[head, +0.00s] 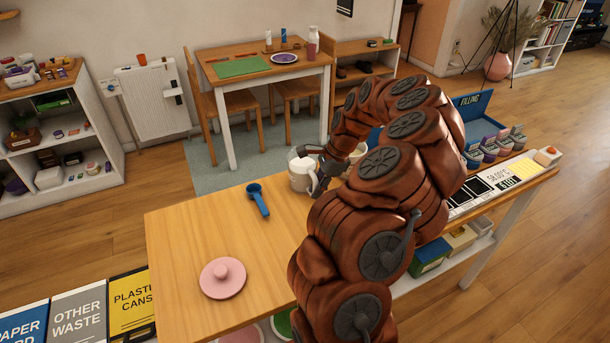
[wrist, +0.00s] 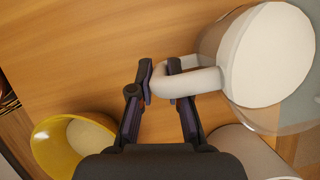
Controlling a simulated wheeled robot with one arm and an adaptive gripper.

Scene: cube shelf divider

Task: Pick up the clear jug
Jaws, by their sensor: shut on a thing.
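The clear jug (wrist: 262,60) is in the wrist view at the upper right, a see-through body with a white, opaque-looking round part and a pale handle (wrist: 190,82). In the head view the jug (head: 300,174) shows whitish near the far edge of the wooden counter. My gripper (wrist: 165,85) is shut on the handle, with the handle's end between its fingertips. In the head view my gripper (head: 318,165) is at the jug's right side, partly hidden by my arm. I cannot tell whether the jug touches the counter.
A yellow bowl-like vessel (wrist: 72,146) and a pale grey object (wrist: 240,145) are close to my gripper in the wrist view. The counter's left part is mostly clear.

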